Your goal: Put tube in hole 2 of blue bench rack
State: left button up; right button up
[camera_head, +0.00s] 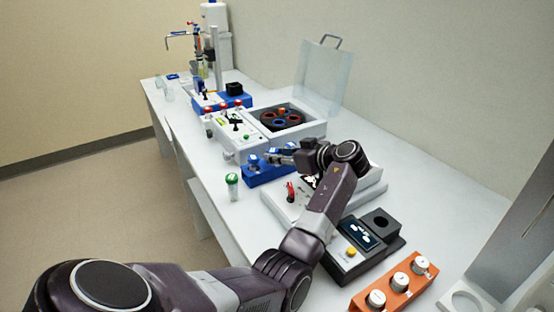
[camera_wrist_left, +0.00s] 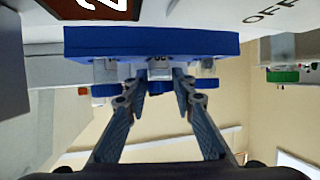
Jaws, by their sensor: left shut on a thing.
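The blue bench rack (camera_head: 257,178) stands on the bench in front of the white centrifuge. It fills the upper middle of the left wrist view (camera_wrist_left: 150,43), which is upside down. My left gripper (camera_head: 272,156) reaches over the rack from the right. In the left wrist view my left gripper (camera_wrist_left: 160,84) is shut on a blue-capped tube (camera_wrist_left: 159,70) at the middle of the rack. The tube lines up with the rack's middle, but its lower end is hidden. Other blue-capped tubes (camera_wrist_left: 104,76) stand on both sides of it. My right gripper is out of view.
A green-capped tube (camera_head: 232,187) stands near the bench's front edge, left of the rack. The open centrifuge (camera_head: 312,127) is behind. A white device (camera_head: 368,186), a dark device (camera_head: 342,262) and an orange rack (camera_head: 362,301) are nearer me.

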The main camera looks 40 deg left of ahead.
pick_arm(q)
jog(key=o, duration=0.6)
jog(key=shift+o, duration=0.6)
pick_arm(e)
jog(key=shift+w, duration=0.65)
pick_arm(q)
jog(key=p+v, duration=0.1)
jog(key=v, duration=1.1)
jog(key=shift+r, duration=0.1)
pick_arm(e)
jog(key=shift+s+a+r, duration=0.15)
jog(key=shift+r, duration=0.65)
pick_arm(q)
jog(key=shift+s, duration=0.1)
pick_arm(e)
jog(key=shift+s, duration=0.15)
